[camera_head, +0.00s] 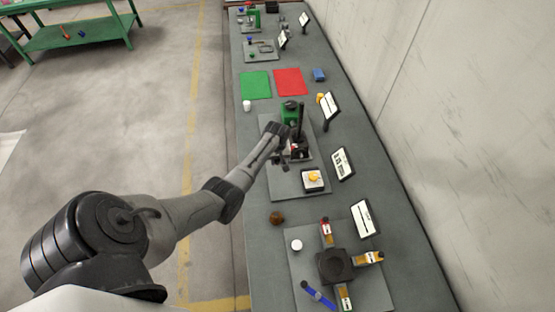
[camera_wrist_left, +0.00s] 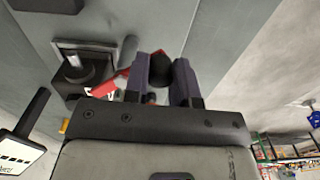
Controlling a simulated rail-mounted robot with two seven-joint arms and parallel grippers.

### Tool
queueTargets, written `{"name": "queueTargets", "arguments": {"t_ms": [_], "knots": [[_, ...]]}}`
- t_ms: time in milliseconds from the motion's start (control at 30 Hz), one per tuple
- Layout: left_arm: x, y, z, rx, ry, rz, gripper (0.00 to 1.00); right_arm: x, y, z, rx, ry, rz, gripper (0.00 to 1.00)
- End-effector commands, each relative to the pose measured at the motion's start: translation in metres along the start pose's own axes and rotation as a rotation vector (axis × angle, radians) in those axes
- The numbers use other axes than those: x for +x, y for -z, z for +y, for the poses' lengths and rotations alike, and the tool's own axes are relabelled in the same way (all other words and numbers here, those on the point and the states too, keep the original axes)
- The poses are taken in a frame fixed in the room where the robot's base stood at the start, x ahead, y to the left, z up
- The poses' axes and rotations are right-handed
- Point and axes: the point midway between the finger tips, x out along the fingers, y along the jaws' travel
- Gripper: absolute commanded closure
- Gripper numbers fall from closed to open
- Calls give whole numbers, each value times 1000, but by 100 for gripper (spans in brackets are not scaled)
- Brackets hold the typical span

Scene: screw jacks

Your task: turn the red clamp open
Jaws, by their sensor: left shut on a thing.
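The red clamp (camera_wrist_left: 108,84) shows in the left wrist view as a red bar beside a dark block with a grey post. In the head view a little of its red (camera_head: 296,146) shows on the middle grey plate, partly hidden by my left gripper. My left gripper (camera_wrist_left: 168,80) is shut on a dark round knob (camera_wrist_left: 158,67) that appears to be at the end of the red bar. In the head view my left gripper (camera_head: 277,150) reaches in from the left beside a black post. My right gripper is not in view.
A green block (camera_head: 290,115) stands behind the clamp and a yellow button box (camera_head: 313,180) in front. Tilted sign panels line the wall side. A nearer plate holds a dark hub (camera_head: 335,265) with red and orange parts.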

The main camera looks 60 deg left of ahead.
Motion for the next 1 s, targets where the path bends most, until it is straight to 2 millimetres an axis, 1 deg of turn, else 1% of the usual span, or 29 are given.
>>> {"name": "queueTargets", "arguments": {"t_ms": [267, 500, 767, 1000], "knots": [[-2, 8, -7, 177, 2, 0, 99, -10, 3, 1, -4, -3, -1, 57], [0, 19, -13, 404, 2, -1, 99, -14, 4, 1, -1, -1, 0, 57], [1, 32, -16, 652, 2, 0, 99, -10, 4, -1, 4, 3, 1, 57], [2, 44, -16, 879, 1, 0, 99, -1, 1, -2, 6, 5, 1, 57]]}}
